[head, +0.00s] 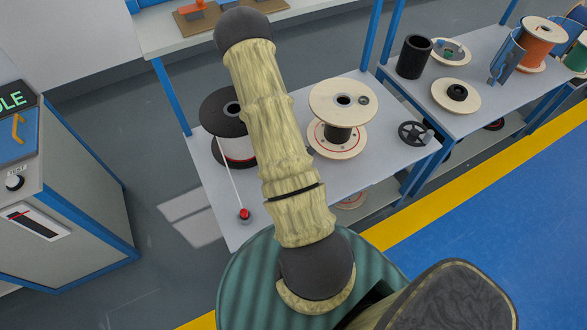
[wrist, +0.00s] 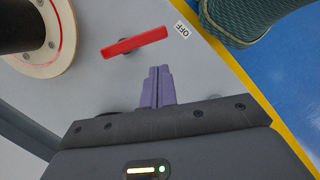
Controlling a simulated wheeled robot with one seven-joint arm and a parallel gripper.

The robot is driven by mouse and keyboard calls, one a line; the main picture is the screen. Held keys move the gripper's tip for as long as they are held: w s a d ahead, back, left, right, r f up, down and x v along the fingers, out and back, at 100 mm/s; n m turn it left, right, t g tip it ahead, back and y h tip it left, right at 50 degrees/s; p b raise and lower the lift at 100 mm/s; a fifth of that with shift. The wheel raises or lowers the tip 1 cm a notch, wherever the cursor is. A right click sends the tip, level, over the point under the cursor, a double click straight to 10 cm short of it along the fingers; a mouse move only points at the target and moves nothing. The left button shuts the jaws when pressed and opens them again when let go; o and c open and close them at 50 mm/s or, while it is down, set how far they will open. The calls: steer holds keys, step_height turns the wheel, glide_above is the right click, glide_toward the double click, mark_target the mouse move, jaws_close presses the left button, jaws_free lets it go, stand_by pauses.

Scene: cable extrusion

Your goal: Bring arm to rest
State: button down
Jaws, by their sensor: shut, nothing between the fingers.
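My gripper (wrist: 157,82) shows in the wrist view with its two purple fingers pressed together and nothing between them. It is above a pale grey surface, close to a red handle (wrist: 135,42) that lies just beyond the fingertips; I cannot tell the exact gap in height. An OFF label (wrist: 182,30) is to the right of the handle. In the head view my arm (head: 275,130) stretches up across the middle of the picture, and my gripper is not visible there.
A bench (head: 215,205) holds a black-flanged spool (head: 222,103), a wooden spool (head: 343,97), a red knob (head: 244,214) and a black handwheel (head: 412,133). A second bench (head: 485,122) with spools is at right. A cabinet (head: 75,190) stands at left. The blue floor (head: 510,210) is clear.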

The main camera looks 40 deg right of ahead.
steer(key=shift+a, duration=0.1)
stand_by(0.4)
steer(key=w+a+r+m+t, duration=0.1)
steer(key=w+a+r+m, duration=0.1)
steer(key=a+r, duration=0.5)
steer(key=w+a+r+m+t, duration=0.2)
steer(key=a+r, duration=0.2)
steer(key=r, duration=0.6)
steer(key=s+a+r+m+t+y, duration=0.1)
steer(key=s+a+r+m, duration=0.1)
steer(key=a+r, duration=0.3)
steer(key=s+a+r+m, duration=0.2)
steer(key=s+a+r, duration=0.2)
steer(key=a+r, duration=0.2)
steer(key=shift+s+t+y, duration=0.25)
steer(key=shift+t+y, duration=0.15)
